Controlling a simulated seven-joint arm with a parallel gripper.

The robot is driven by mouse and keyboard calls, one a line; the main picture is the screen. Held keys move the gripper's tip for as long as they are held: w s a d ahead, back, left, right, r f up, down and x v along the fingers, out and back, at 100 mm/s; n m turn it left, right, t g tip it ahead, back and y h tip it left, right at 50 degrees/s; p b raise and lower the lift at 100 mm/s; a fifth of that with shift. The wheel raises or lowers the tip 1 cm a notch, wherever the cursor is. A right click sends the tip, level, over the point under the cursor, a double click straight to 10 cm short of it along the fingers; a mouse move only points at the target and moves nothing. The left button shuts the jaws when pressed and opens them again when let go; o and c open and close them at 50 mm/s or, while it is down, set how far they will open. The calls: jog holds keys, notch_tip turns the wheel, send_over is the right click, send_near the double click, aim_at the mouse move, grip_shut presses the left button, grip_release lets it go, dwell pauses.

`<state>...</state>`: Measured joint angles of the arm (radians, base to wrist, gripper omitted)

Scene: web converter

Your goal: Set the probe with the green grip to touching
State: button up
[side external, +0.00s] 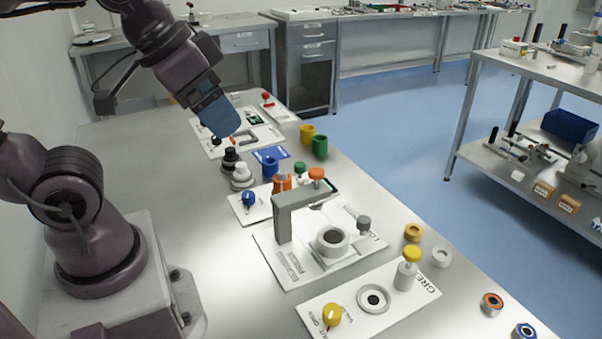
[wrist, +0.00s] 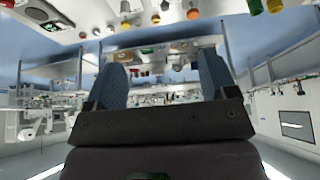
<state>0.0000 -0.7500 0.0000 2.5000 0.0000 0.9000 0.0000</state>
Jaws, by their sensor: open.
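A small green knob (side external: 299,168) stands on the white board (side external: 245,208) in the middle of the bench, behind the grey arch. It may be the probe's green grip; its lower part is hidden, and I cannot tell whether its tip touches anything. My gripper (side external: 228,136) hangs above the far part of the bench, to the left of and beyond this knob, apart from it. In the wrist view my gripper (wrist: 162,65) shows two blue fingers spread wide with nothing between them.
A grey arch (side external: 284,222) with an orange knob (side external: 317,173) stands nearby. Blue (side external: 269,167), yellow (side external: 307,134) and green (side external: 320,147) cups and black and white knobbed weights (side external: 242,176) surround the middle. A nearer board (side external: 345,321) has yellow knobs.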

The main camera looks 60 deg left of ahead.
jog(key=c, duration=0.3)
jog(key=shift+w+a+f, duration=0.1)
jog(key=shift+a+f, duration=0.15)
jog(key=shift+f, duration=0.05)
jog(key=shift+c, duration=0.3)
jog(key=n+g, duration=0.6)
jog(key=n, duration=0.3)
send_over(300, 164)
notch_tip(300, 164, down, 18)
notch_tip(300, 164, down, 12)
jog(key=shift+f, duration=0.2)
